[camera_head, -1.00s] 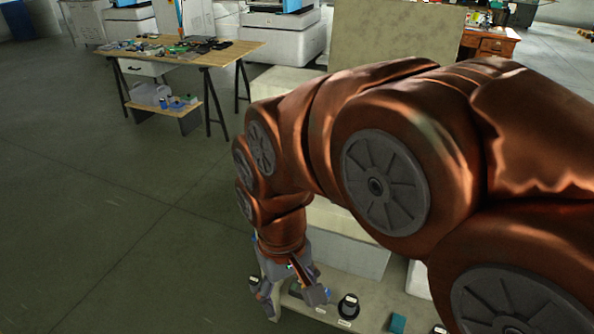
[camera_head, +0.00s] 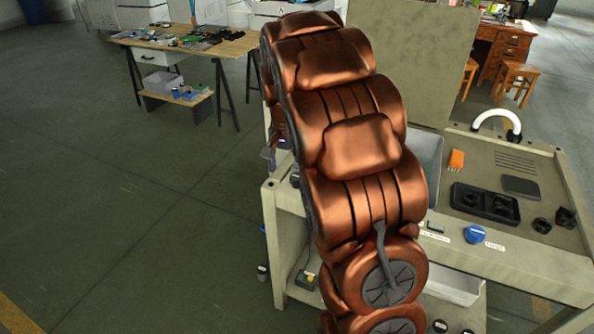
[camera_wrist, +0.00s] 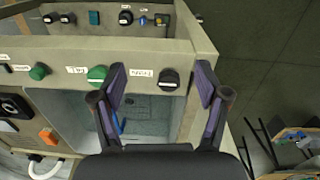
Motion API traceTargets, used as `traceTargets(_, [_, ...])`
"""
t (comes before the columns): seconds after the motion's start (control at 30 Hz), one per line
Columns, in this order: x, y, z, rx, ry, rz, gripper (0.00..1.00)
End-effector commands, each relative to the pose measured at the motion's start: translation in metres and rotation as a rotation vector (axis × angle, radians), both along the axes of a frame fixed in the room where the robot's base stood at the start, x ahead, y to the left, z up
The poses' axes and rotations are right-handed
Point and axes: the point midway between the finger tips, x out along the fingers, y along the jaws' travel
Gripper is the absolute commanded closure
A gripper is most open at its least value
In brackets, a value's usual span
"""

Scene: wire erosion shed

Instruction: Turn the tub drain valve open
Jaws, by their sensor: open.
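My gripper (camera_wrist: 160,82) is open and empty in the wrist view, its two dark fingers spread on either side of a black knob (camera_wrist: 168,79). I cannot tell how far the knob is from the fingertips. The black knob is on a pale front rail beside a small white label (camera_wrist: 141,73), too blurred to read. A green knob (camera_wrist: 97,74) and another green knob (camera_wrist: 39,71) are further left on the rail. The grey tub (camera_wrist: 65,104) lies beside the rail. I cannot tell which knob is the drain valve. My arm mostly hides the gripper in the head view.
A blue knob (camera_head: 474,233) is on the bench's front edge in the head view. A black tray (camera_head: 485,203), an orange block (camera_head: 456,160) and a white curved pipe (camera_head: 497,122) are on the benchtop. A wooden table (camera_head: 190,45) stands far left; the floor between is clear.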

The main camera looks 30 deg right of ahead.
Motion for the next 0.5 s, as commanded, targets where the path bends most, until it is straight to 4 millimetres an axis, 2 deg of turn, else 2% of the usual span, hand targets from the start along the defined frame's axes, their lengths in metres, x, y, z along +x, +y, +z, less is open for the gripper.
traceTargets(0.03, [0.011,-0.012,-0.003,0.0,0.0,-0.037,0.26])
traceTargets(0.2, [0.041,-0.045,-0.016,-0.004,-0.018,-0.145,0.26])
traceTargets(0.33, [0.057,-0.062,-0.023,-0.003,-0.029,-0.2,0.26])
traceTargets(0.5, [0.065,-0.073,-0.03,-0.001,-0.034,-0.237,0.26])
